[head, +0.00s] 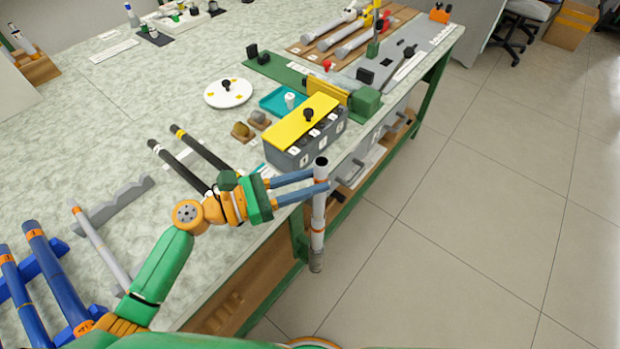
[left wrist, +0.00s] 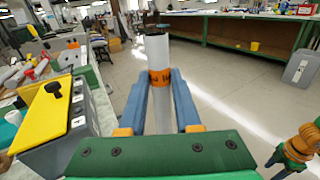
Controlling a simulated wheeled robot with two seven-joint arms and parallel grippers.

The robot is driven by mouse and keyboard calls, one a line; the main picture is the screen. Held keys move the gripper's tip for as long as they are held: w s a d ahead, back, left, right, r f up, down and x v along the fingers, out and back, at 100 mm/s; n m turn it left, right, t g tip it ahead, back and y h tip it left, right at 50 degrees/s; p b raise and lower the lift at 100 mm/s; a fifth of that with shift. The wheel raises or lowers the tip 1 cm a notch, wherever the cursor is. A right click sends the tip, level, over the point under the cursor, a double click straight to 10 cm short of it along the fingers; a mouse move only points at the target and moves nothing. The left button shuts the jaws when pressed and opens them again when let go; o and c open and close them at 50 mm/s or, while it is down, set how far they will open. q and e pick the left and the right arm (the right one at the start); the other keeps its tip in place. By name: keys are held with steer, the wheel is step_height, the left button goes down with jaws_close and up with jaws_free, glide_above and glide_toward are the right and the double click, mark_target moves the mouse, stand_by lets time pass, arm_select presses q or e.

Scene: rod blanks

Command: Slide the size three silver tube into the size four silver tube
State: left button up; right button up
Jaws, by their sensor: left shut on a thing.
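My left gripper (head: 322,180) is shut on a silver tube (head: 318,210) with orange bands. The tube stands about upright in the fingers, just beyond the table's front edge, with its dark open end up. In the left wrist view the held tube (left wrist: 158,55) shows an orange band between the fingers; I cannot read its mark surely. A second, slimmer silver tube (head: 104,248) with orange bands lies on the table at left, by a grey notched rest. Which sizes the two are, I cannot tell.
A grey notched rest (head: 112,206) and blue tubes (head: 60,275) are at left. Two black tubes (head: 178,165) lie near my left wrist. A grey box with a yellow lid (head: 301,120) stands close behind the held tube. The floor at right is clear.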

arm_select(q)
steer(key=shift+f+b, duration=0.55)
steer(key=shift+f, duration=0.2)
steer(key=o, duration=1.1)
steer(key=shift+c, duration=0.2)
steer(key=b+v, duration=0.1)
steer(key=v, duration=0.6)
steer(key=shift+s, duration=0.1)
